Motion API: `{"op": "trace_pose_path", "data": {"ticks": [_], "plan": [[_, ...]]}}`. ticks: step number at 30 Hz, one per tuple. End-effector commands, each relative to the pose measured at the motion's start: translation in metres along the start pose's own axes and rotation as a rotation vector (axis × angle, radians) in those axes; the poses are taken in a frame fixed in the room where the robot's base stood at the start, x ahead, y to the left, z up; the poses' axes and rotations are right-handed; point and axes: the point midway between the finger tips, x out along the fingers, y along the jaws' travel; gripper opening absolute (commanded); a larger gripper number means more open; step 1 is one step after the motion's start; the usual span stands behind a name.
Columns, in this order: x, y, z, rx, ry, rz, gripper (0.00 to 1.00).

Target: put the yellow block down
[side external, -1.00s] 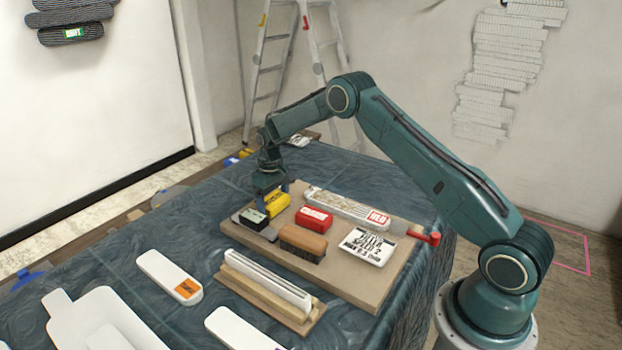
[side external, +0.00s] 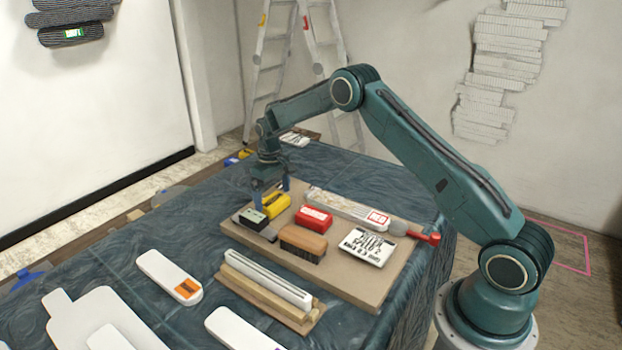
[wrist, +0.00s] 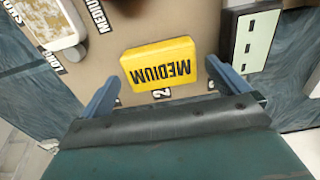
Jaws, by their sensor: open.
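The yellow block (side external: 277,206), marked MEDIUM, rests flat on the tan board near its far left corner. It also shows from above in the wrist view (wrist: 165,65). My gripper (side external: 271,188) is open just above the block. In the wrist view my gripper's two blue fingers (wrist: 162,76) stand apart, one to each side of the block, with visible gaps. Nothing is held between them.
On the tan board (side external: 360,284) are a black-and-green block (side external: 254,218) close beside the yellow one, a red block (side external: 314,217), a brown brush (side external: 303,242), a white labelled block (side external: 367,247) and a long white tool (side external: 345,207). A stepladder (side external: 273,60) stands behind the table.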

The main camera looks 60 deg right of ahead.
Motion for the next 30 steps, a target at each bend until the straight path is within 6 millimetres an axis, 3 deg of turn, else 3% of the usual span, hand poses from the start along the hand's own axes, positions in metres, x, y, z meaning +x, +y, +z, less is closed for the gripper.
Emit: {"op": "trace_pose_path", "data": {"ticks": [15,21,30], "plan": [[-0.080,0.000,-0.001,0.000,0.003,0.001,1.00],[-0.092,0.000,0.000,0.000,0.001,0.000,1.00],[-0.094,0.000,0.000,0.000,0.000,0.000,1.00]]}}
